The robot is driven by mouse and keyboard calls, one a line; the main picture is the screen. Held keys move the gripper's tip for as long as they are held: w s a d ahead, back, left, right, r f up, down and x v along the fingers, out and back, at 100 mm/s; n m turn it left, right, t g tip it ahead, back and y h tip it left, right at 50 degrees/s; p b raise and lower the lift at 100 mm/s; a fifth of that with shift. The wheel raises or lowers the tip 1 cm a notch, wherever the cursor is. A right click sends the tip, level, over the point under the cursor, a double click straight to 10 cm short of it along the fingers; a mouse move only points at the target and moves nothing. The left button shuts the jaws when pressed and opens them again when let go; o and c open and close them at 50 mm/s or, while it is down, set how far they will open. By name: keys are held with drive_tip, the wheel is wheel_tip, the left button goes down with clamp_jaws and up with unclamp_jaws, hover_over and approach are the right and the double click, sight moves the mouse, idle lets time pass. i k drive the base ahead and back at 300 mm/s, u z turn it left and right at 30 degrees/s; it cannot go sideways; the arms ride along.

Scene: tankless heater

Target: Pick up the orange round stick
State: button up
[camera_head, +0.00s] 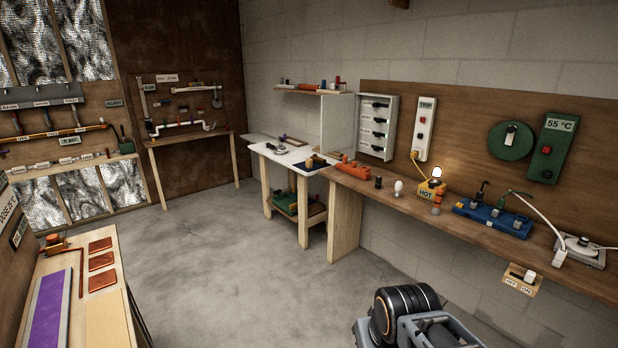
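I cannot make out for certain which thing is the orange round stick. A short orange upright piece (438,196) stands on the right bench beside the yellow box marked HOT. A long orange rod or pipe (62,132) runs along the left wall rack. An orange-red block with knobs (350,171) lies at the far end of the right bench. Part of my arm, black and grey, shows at the bottom right. My gripper's fingertips do not show, so what the gripper holds is hidden.
The long wooden bench (468,228) on the right carries a blue power strip (492,219) and a white bulb (398,188). A white-topped table (283,157) stands at the back. A low bench (107,318) is at left. The grey floor (235,255) between is clear.

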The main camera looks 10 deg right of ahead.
sight(435, 211)
drive_tip(key=u, duration=0.25)
drive_tip(key=i, duration=1.8)
drive_tip(key=z, duration=0.5)
drive_tip(key=i, duration=0.9)
drive_tip(key=z, duration=1.4)
drive_tip(key=i, duration=0.65)
drive_tip(key=z, duration=0.45)
